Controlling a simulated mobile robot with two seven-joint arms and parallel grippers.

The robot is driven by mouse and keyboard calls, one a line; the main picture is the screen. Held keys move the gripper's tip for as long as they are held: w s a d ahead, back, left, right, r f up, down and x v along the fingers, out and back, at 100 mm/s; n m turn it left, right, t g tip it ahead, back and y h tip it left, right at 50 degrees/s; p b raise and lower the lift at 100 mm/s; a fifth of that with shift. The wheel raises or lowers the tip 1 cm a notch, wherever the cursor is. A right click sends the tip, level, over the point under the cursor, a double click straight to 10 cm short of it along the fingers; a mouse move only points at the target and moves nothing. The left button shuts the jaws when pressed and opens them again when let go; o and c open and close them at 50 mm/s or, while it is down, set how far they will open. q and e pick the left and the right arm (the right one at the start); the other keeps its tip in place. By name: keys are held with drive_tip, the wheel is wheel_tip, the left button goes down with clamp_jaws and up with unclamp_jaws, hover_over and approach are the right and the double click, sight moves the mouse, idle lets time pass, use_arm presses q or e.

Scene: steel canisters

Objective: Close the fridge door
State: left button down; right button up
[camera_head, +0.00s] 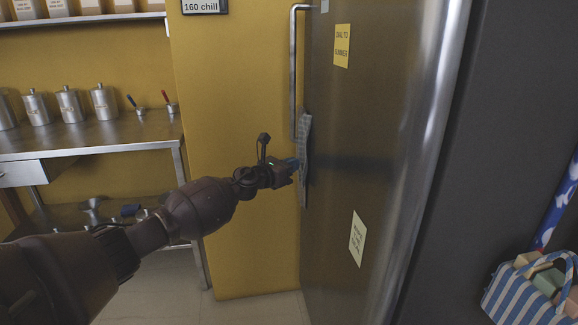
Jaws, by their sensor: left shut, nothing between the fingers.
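The fridge door (375,130) is a tall, brownish steel panel right of the yellow wall. It has a long vertical bar handle (294,75) near its upper left edge and yellow notes on its face. A grey cloth (306,150) hangs at the door's left edge below the handle. My left gripper (295,164) is shut and empty, with its tips right by the cloth and the door's left edge; I cannot tell if they touch. I cannot see how wide any gap behind the door is. My right gripper is out of view.
A steel table (85,137) with metal canisters (70,104) stands at the left, below a shelf. A dark grey surface (500,130) lies right of the door. A blue-striped bag (515,300) with blocks is at the lower right. Tiled floor shows at the bottom.

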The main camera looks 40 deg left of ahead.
use_arm(q)
drive_tip(key=shift+w+d+r, duration=0.1)
drive_tip(key=shift+w+r, duration=0.1)
drive_tip(key=shift+r, duration=0.1)
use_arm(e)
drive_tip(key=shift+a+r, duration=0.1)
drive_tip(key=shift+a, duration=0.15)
